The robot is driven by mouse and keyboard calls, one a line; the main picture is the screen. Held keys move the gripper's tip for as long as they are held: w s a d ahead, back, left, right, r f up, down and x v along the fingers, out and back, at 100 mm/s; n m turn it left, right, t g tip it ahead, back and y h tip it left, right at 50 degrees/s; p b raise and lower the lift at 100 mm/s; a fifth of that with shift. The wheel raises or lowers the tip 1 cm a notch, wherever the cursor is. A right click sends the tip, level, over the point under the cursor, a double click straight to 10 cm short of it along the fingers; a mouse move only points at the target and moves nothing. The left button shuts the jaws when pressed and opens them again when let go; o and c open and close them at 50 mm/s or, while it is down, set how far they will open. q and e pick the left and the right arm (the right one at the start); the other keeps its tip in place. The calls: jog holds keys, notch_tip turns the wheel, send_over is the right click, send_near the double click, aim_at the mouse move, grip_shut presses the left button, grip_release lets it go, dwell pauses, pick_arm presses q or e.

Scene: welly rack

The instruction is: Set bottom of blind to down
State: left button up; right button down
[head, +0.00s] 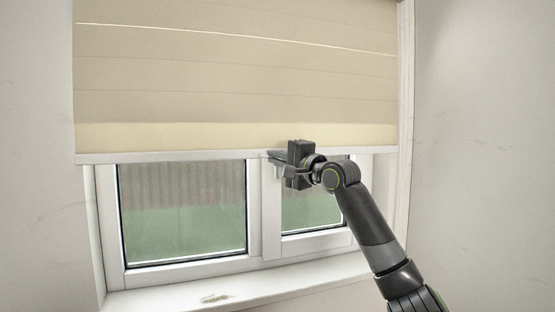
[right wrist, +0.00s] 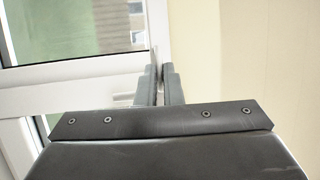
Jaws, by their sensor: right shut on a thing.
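The beige blind (head: 235,75) hangs over the upper part of the window in the head view, with soft horizontal folds. Its bottom (head: 170,156) is a pale straight bar, roughly level, above the lower panes. My right gripper (head: 274,157) is at this bar, right of its middle, and is shut on it. In the right wrist view the two fingers (right wrist: 160,80) are close together at the edge of the blind (right wrist: 225,55), which fills the right side. The exact contact is mostly hidden by the fingers. My left gripper is not in view.
Behind the blind are the white window frame (head: 255,215) and its panes (head: 183,215). The white sill (head: 240,288) below has a small greenish mark. Bare walls stand left and right (head: 480,150). The space between the bar and the sill is free.

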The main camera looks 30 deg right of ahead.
jog(key=shift+f+b, duration=9)
jog(key=shift+f, duration=8.85)
jog(key=shift+f, duration=0.1)
jog(key=c, duration=1.8)
grip_release()
jog(key=shift+c, duration=0.2)
jog(key=shift+o, duration=1.4)
jog(key=shift+s+r, duration=0.1)
jog(key=shift+r, duration=0.1)
